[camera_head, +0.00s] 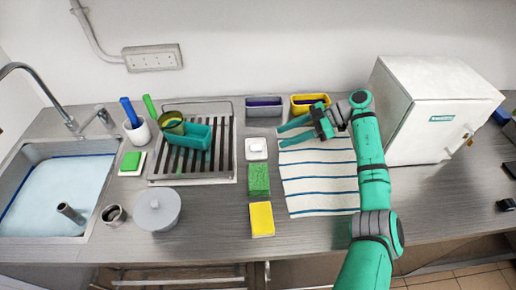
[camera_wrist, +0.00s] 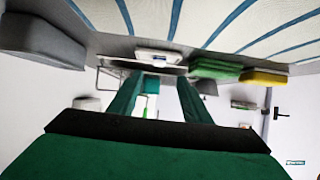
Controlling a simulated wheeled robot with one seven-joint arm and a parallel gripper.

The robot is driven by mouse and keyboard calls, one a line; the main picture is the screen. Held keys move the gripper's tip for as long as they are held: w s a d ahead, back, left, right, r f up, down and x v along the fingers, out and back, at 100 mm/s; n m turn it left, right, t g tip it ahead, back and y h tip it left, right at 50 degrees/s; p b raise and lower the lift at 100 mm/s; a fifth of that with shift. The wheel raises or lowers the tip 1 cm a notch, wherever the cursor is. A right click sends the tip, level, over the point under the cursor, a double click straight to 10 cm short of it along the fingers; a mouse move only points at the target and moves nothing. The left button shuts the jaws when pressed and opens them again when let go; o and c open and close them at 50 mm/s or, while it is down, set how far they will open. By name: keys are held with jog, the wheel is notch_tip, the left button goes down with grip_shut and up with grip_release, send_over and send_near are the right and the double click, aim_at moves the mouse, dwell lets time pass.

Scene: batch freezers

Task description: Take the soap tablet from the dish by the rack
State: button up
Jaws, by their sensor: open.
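A small white dish (camera_head: 256,154) with a white tablet (camera_head: 257,147) on it stands just right of the draining rack (camera_head: 234,165). The dish also shows in the wrist view (camera_wrist: 160,57), beyond my fingertips. Left of the rack, a green block (camera_head: 131,161) lies on another white dish (camera_head: 124,172). My gripper (camera_head: 281,135) is open and empty above the back of the striped towel, right of the white tablet and apart from it. Its fingers point left, and they also show in the wrist view (camera_wrist: 158,80).
A green sponge (camera_head: 259,179) and a yellow sponge (camera_head: 262,219) lie in front of the white dish. Grey (camera_head: 264,106) and yellow (camera_head: 309,103) bins stand along the wall. The rack holds a teal tub (camera_head: 190,138). A white freezer (camera_head: 430,110) stands right.

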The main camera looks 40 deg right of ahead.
aim_at(257, 147)
jog(key=shift+x, duration=5)
jog(key=shift+w+r, duration=0.1)
grip_shut()
